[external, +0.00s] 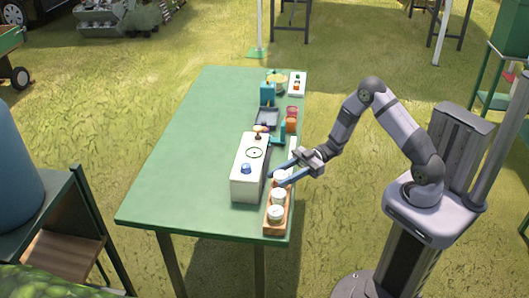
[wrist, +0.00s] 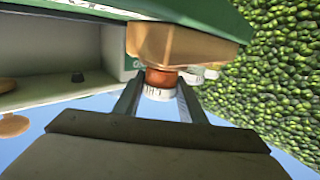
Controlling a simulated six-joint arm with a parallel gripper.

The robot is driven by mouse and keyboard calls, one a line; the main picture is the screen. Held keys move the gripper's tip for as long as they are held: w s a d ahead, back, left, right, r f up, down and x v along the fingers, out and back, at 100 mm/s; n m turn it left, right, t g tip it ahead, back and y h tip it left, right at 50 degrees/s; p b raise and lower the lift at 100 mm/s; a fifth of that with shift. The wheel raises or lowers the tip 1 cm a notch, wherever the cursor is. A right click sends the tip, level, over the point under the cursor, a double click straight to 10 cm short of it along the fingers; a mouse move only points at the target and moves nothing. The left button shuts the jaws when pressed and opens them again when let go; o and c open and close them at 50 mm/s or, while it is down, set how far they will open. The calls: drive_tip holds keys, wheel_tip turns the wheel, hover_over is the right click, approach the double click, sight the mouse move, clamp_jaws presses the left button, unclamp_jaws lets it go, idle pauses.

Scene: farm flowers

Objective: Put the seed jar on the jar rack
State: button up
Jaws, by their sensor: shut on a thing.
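A wooden jar rack (external: 266,222) stands at the table's near right edge, with two white-topped jars in it. In the wrist view, the rack (wrist: 175,45) fills the upper middle. My gripper (external: 283,178) is at the rack's far end, its fingers pointing left. It is shut on the seed jar, which has a white lid (wrist: 158,94) and an orange-brown body. In the wrist view, the jar sits between the fingertips, its body end against or just in front of the rack. I cannot tell whether it rests there. The fingers partly hide the jar in the external view.
A white box (external: 247,184) with a blue knob stands left of the rack, close to my gripper. A dark tray (external: 266,118), an orange jar (external: 291,125) and a blue item (external: 267,95) stand farther back. The left part of the green table (external: 185,150) is clear.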

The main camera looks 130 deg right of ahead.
drive_tip(key=shift+f, duration=0.3)
drive_tip(key=shift+f, duration=0.2)
drive_tip(key=o, duration=0.8)
drive_tip(key=shift+r, duration=0.3)
drive_tip(key=shift+s+f, duration=0.1)
drive_tip(key=shift+s, duration=0.25)
drive_tip(key=s, duration=0.3)
drive_tip(key=s+b, duration=0.1)
drive_tip(key=s, duration=0.7)
drive_tip(key=shift+s+r+b, duration=0.15)
drive_tip(key=shift+r+b, duration=0.15)
